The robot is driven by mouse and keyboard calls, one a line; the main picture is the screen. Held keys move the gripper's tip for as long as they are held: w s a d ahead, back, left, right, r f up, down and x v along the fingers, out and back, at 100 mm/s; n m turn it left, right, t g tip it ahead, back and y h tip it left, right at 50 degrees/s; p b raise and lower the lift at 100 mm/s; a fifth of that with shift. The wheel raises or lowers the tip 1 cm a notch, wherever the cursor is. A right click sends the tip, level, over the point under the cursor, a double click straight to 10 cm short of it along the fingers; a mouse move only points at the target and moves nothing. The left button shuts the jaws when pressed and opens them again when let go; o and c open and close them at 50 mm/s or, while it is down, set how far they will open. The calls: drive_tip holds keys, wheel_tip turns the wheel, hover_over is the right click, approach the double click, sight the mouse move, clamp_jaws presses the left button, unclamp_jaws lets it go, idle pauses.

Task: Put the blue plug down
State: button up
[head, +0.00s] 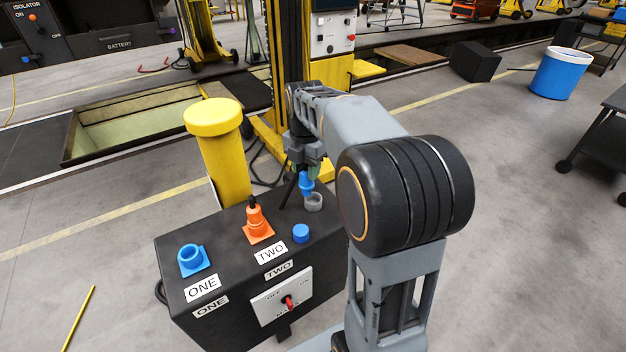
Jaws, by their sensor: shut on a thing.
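The blue plug (306,184) hangs upright from my gripper (308,168), which points down and is shut on it. A dark cable runs from beside the gripper down to the box. The plug is just above or at a grey round holder (314,203) at the back right of the black box (225,318). I cannot tell whether its lower end touches the holder. An open blue socket (191,260) sits at the left of the box top, behind the label ONE.
An orange plug in an orange socket (258,226) stands behind the label TWO. A round blue cap (301,233) sits to its right. A red-handled switch (290,303) is on the box front. A yellow post (220,150) rises behind. An open pit (90,150) lies at left.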

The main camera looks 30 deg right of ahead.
drive_tip(key=shift+w+d+f, duration=0.25)
drive_tip(key=shift+d+f, duration=0.6)
drive_tip(key=shift+f, duration=0.25)
drive_tip(key=shift+d+f, duration=0.2)
drive_tip(key=shift+f, duration=1.6)
drive_tip(key=shift+f, duration=0.15)
drive_tip(key=o, duration=1)
drive_tip(key=shift+c, duration=0.2)
